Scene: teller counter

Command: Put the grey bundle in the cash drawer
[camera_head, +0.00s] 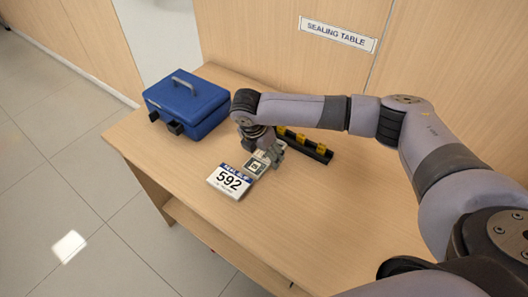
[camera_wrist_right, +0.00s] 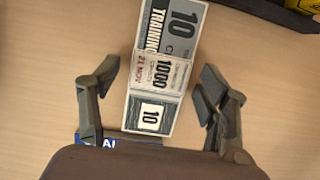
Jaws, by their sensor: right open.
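The grey bundle (camera_wrist_right: 160,65) is a stack of grey notes printed "10" and "TRAINING", with a pale band marked "1000" around its middle. It lies flat on the wooden table. In the head view the bundle (camera_head: 257,165) shows partly under my right gripper (camera_head: 270,152). In the right wrist view my right gripper (camera_wrist_right: 160,75) is open, with one finger on each side of the bundle and gaps between. I cannot identify a cash drawer in these views. My left gripper is not in view.
A "592" card (camera_head: 229,181) lies beside the bundle. A blue box (camera_head: 187,103) with a handle stands at the table's left end. A black tray (camera_head: 318,151) with yellow pieces lies right of the gripper. A "SEALING TABLE" sign (camera_head: 337,34) is on the wall. The table front (camera_head: 290,225) is clear.

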